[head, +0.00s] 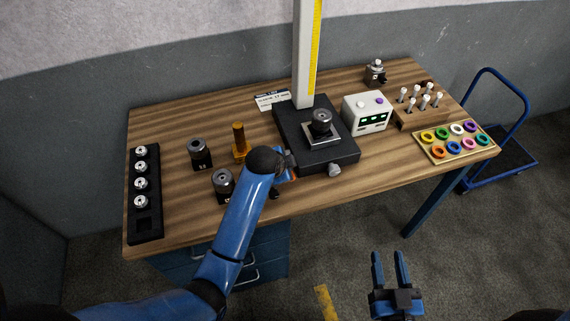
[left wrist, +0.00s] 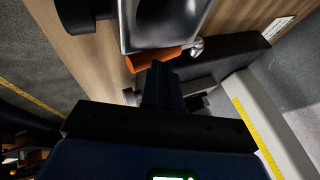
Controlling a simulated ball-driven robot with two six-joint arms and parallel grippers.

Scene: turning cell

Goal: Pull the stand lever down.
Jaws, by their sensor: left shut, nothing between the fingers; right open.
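The stand has a black base (head: 340,153) and a tall pale column (head: 304,50) with a yellow scale. A dark round part on a square plate (head: 321,122) sits on the base. My left gripper (left wrist: 160,78) is shut and empty at the base's left front; in the head view my own arm mostly hides it. An orange bar (left wrist: 153,58) lies right at its fingertips; I cannot tell whether they touch. The bar may be the stand lever, but its shape is mostly hidden. My right gripper (head: 390,262) is open and empty, in front of the table.
Dark cylinders (head: 200,153) and an orange-yellow post (head: 239,142) stand left of the base. A black rack (head: 147,220) is at the left edge. A white box (head: 367,113), a pin block (head: 420,108) and a ring tray (head: 458,157) are on the right.

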